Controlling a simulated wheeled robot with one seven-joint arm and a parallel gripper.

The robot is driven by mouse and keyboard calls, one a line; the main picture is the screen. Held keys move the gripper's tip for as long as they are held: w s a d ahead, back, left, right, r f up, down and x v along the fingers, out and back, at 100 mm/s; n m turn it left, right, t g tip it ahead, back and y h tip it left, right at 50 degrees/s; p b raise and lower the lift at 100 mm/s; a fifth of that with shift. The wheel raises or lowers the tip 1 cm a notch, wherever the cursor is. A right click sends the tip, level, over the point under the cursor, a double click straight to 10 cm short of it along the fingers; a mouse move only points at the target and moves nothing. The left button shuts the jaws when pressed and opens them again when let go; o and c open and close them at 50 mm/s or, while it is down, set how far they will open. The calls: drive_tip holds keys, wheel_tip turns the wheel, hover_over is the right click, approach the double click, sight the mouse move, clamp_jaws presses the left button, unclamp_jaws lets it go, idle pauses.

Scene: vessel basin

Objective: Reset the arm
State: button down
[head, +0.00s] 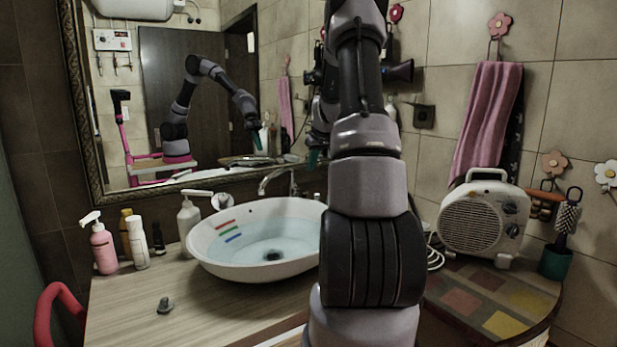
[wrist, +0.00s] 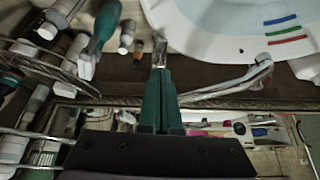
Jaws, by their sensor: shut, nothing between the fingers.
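My arm rises through the middle of the head view, in front of the right part of the white basin. My gripper (head: 313,158) shows only in part, as a teal tip left of the arm, above and behind the basin (head: 207,262). In the wrist view my gripper (wrist: 160,75) has its two teal fingers together, pointing toward the basin (wrist: 215,40), with nothing held. A small metallic piece (wrist: 160,47) shows just beyond the fingertips; I cannot tell whether they touch it.
The tap (head: 273,180) stands behind the basin, below the mirror (head: 160,100). A pink bottle (head: 103,248) and other bottles stand at left. A metal plug (head: 165,305) lies on the front counter. A heater (head: 483,222) stands at right below a pink towel (head: 485,120).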

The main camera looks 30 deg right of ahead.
drive_tip(key=shift+s+v, duration=0.2)
drive_tip(key=shift+v, duration=1.6)
drive_tip(key=s+a+r+m, duration=0.1)
drive_tip(key=s+a+r, duration=0.45)
drive_tip(key=a, duration=0.35)
drive_tip(key=s+a+r, duration=0.5)
drive_tip(key=a+r, duration=0.2)
drive_tip(key=a, duration=0.3)
drive_tip(key=s+a+m+y, duration=0.1)
drive_tip(key=s+a, duration=0.5)
drive_tip(key=s, duration=0.5)
drive_tip(key=s+a+r+m+t+y, duration=0.1)
drive_tip(key=s+a, duration=0.6)
drive_tip(key=s, duration=0.4)
drive_tip(key=shift+s+r+t, duration=0.15)
drive_tip(key=shift+r+t, duration=0.15)
